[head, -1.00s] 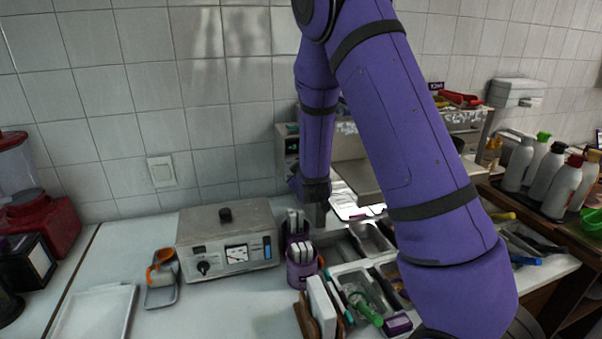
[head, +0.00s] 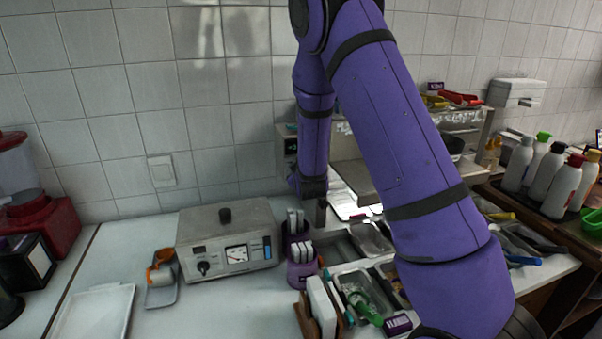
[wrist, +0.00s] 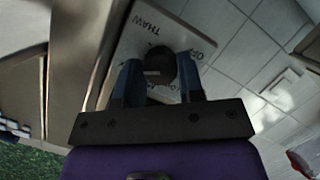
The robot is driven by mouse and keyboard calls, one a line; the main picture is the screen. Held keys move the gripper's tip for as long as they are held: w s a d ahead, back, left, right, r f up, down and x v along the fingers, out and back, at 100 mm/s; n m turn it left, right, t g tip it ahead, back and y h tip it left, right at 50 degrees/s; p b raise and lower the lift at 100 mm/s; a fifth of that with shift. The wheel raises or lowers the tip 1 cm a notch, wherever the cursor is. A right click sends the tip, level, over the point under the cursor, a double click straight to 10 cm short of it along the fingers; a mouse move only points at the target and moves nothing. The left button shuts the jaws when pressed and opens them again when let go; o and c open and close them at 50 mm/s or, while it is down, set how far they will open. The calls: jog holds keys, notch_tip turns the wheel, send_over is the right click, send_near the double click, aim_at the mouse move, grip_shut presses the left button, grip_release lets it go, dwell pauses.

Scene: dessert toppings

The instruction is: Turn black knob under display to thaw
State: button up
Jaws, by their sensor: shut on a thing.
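The black knob (wrist: 160,62) shows in the wrist view on a pale panel (wrist: 128,48). The word THAW is printed beside it, and more lettering to the right is partly cut off. A light mark shows on the knob. My gripper (wrist: 160,74) is shut on the knob, with one dark blue finger on each side. In the head view, a small panel with a dark display (head: 291,129) is on the shelf unit's left end. My purple arm hides part of that panel, and I cannot see the knob there.
A grey appliance (head: 228,240) with a dial stands left of my arm. Bottles (head: 562,187) stand at the right.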

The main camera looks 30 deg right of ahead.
jog(key=m+y, duration=0.1)
jog(key=m, duration=0.2)
jog(key=m+y, duration=0.2)
jog(key=m+t+y, duration=0.1)
jog(key=m+y, duration=0.1)
jog(key=m, duration=0.1)
jog(key=shift+d+f+m, duration=0.1)
jog(key=shift+d+m, duration=0.15)
jog(key=shift+m, duration=0.05)
dwell(0.5)
dwell(0.5)
jog(key=o, duration=0.9)
